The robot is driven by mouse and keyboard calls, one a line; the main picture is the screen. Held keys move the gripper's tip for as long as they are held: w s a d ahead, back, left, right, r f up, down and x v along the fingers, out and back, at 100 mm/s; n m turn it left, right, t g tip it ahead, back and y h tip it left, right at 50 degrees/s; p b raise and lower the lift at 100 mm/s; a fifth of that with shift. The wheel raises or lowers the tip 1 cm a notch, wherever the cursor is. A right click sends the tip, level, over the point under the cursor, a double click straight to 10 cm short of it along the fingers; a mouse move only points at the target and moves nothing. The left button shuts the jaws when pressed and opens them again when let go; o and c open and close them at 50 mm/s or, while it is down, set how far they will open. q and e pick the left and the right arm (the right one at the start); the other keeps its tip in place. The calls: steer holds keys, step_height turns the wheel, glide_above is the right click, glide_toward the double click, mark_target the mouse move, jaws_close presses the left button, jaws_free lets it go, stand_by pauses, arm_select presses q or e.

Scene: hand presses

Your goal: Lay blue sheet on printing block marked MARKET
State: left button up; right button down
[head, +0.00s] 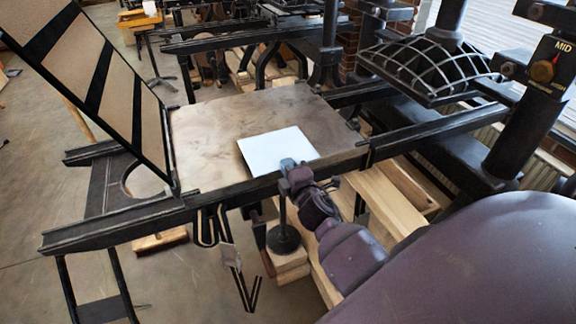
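A pale bluish-white sheet (272,150) is over the near middle of the flat grey-brown press bed (205,135). I cannot tell whether it rests flat on the bed or is just above it. My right gripper (287,163) is at the sheet's near right edge, overlapping it in the picture. Its fingers are too small and foreshortened to show whether they are open or shut on the sheet. No block with a readable MARKET mark shows. My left gripper is out of view.
A hinged frame with dark bars (90,75) stands raised and tilted at the bed's left. A ribbed black press plate (430,68) hangs over the rails on the right. A dial marked MID (545,70) is at far right. The bed's far side is bare.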

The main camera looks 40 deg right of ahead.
stand_by(0.3)
steer(key=c, duration=1.1)
jaws_free()
steer(key=shift+s, duration=0.2)
steer(key=shift+p+v, duration=0.4)
steer(key=shift+v, duration=2.45)
